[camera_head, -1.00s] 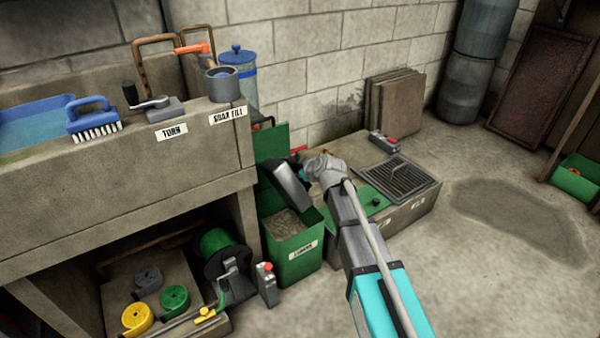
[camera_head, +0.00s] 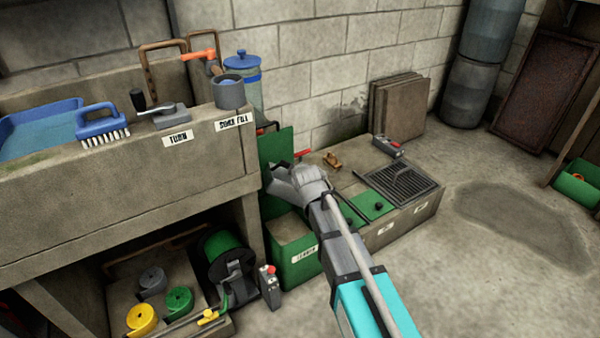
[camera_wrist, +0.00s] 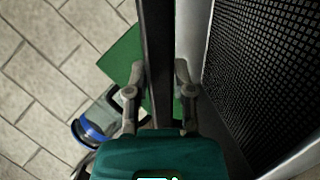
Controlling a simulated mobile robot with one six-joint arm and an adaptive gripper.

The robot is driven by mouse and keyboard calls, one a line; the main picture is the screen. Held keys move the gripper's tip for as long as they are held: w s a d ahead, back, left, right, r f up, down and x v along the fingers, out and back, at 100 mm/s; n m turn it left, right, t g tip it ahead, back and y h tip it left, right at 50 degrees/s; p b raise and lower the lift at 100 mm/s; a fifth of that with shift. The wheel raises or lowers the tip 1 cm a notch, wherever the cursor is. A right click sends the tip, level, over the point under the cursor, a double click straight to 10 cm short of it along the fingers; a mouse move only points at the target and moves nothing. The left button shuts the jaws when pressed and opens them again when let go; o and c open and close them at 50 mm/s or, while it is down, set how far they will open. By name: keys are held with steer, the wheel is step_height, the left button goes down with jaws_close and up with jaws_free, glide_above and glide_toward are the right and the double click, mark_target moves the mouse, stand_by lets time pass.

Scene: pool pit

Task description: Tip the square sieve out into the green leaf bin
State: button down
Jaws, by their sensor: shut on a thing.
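The green leaf bin (camera_head: 293,258) stands on the floor at the end of the tank, with a pale label and its lid (camera_head: 276,146) raised behind. In the wrist view, my gripper (camera_wrist: 160,78) is shut on a dark bar of the square sieve. The sieve's black mesh (camera_wrist: 268,75) fills the right side there, steeply tilted beside the fingers. The lid also shows in the wrist view (camera_wrist: 124,66).
A low concrete block (camera_head: 410,218) with a dark grate (camera_head: 400,183) lies right of the bin. A blue-lidded canister (camera_head: 243,80) stands behind the tank's end (camera_head: 130,185). A hose reel (camera_head: 228,258) sits left of the bin. Open floor lies front right.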

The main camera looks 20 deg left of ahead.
mark_target(278, 183)
steer(key=shift+s+a+r+n+t+h+b, duration=0.35)
steer(key=shift+n+t, duration=0.2)
steer(key=shift+t, duration=0.1)
steer(key=shift+s+a+r+n+t+h+b, duration=0.25)
steer(key=shift+s+r+n+t, duration=0.1)
steer(key=shift+n+t, duration=0.25)
steer(key=shift+s+a+r+n+t+b, duration=0.25)
steer(key=shift+r+n+t+b, duration=0.1)
steer(key=shift+n+t+b, duration=0.15)
steer(key=shift+s+a+r+n+t+b, duration=0.2)
steer(key=shift+r+n+t+b, duration=0.15)
steer(key=shift+n+t, duration=0.2)
steer(key=shift+r, duration=0.15)
